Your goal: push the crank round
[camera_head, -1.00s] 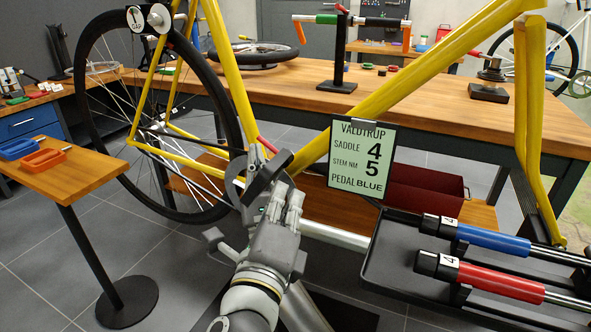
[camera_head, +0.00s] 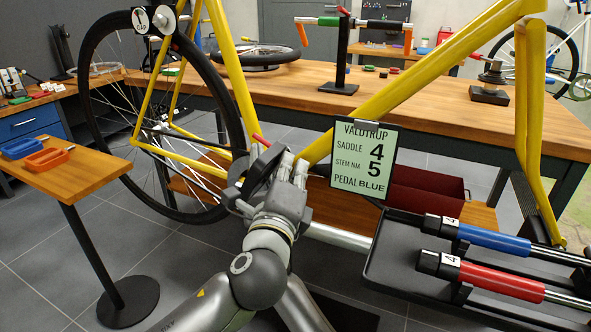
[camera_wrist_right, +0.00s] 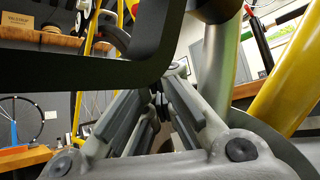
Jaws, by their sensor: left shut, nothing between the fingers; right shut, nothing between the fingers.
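My right gripper (camera_head: 290,170) is at the bottom of the yellow bike frame (camera_head: 435,73), in front of the rear wheel (camera_head: 91,133). Its fingers (camera_wrist_right: 155,100) are shut with nothing between them. A dark part, seemingly the crank (camera_head: 262,170), is just left of the fingers in the head view, partly hidden by the gripper. In the right wrist view a bent black bar (camera_wrist_right: 80,74), likely the same crank, crosses close above the fingers. I cannot tell whether they touch. I cannot make out my left gripper.
A card (camera_head: 363,160) hangs right of the gripper. A black tray (camera_head: 385,262) with blue (camera_head: 493,241) and red (camera_head: 500,280) handled tools is at the right. A small table (camera_head: 80,170) with blue and orange trays is at the left. A long bench (camera_head: 440,110) stands behind.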

